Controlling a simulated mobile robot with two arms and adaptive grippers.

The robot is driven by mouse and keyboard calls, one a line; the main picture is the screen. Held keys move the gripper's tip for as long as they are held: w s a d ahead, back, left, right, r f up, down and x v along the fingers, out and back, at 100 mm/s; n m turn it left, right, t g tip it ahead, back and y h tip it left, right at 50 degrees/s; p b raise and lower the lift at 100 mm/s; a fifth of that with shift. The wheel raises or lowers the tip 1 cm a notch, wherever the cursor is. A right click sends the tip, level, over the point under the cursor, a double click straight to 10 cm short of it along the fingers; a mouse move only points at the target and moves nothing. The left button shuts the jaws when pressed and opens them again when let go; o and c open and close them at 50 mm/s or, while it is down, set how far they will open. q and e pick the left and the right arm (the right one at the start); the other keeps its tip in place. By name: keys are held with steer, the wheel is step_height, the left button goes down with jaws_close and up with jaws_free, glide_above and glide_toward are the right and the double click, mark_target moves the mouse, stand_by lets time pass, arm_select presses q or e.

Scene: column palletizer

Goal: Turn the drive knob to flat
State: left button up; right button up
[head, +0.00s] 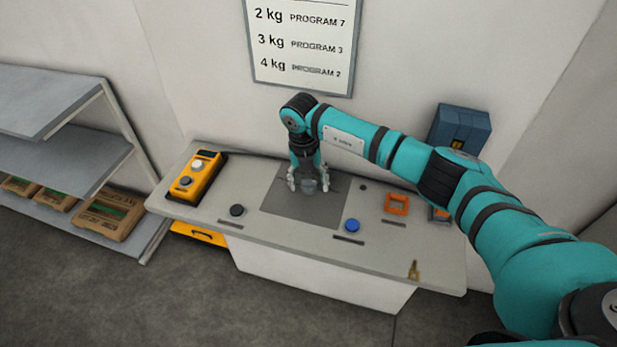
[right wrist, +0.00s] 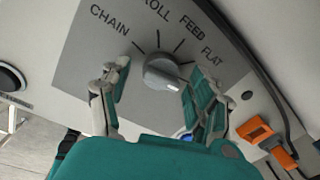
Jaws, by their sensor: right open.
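The grey drive knob (right wrist: 163,72) sits on a grey panel (right wrist: 85,72) marked CHAIN, ROLL, FEED and FLAT. The FLAT label (right wrist: 212,56) is to the upper right of the knob in the right wrist view. A pale mark shows on the knob's lower right side; I cannot tell which label the knob is set to. My right gripper (right wrist: 161,74) is open, with one finger on each side of the knob. I cannot tell whether they touch it. In the head view the right gripper (head: 308,181) points down over the dark panel (head: 285,207). My left gripper is not in view.
On the counter (head: 250,233) are a yellow box with buttons (head: 195,178), a black button (head: 236,210), a blue button (head: 352,225), an orange frame (head: 397,204) and a small brass-coloured item (head: 413,270). A blue box (head: 460,127) stands at the back right. Shelves (head: 60,152) stand left.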

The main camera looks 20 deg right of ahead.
steer(key=shift+f, duration=0.3)
steer(key=c, duration=1.1)
steer(key=shift+f+n+b, duration=0.1)
steer(key=shift+n+b, duration=0.4)
steer(key=shift+b, duration=0.15)
steer(key=shift+c, duration=0.2)
steer(key=n+b, duration=0.3)
steer(key=b, duration=0.1)
steer(key=shift+f+n, duration=0.1)
steer(key=shift+n, duration=0.2)
arm_select(q)
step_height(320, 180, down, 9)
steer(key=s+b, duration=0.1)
steer(key=b, duration=0.2)
arm_select(e)
steer(key=shift+r+n+t, duration=0.2)
steer(key=shift+n+t, duration=0.1)
steer(key=shift+n, duration=1.3)
arm_select(q)
steer(key=shift+b, duration=0.3)
arm_select(e)
steer(key=o, duration=1.1)
steer(key=shift+s, duration=0.1)
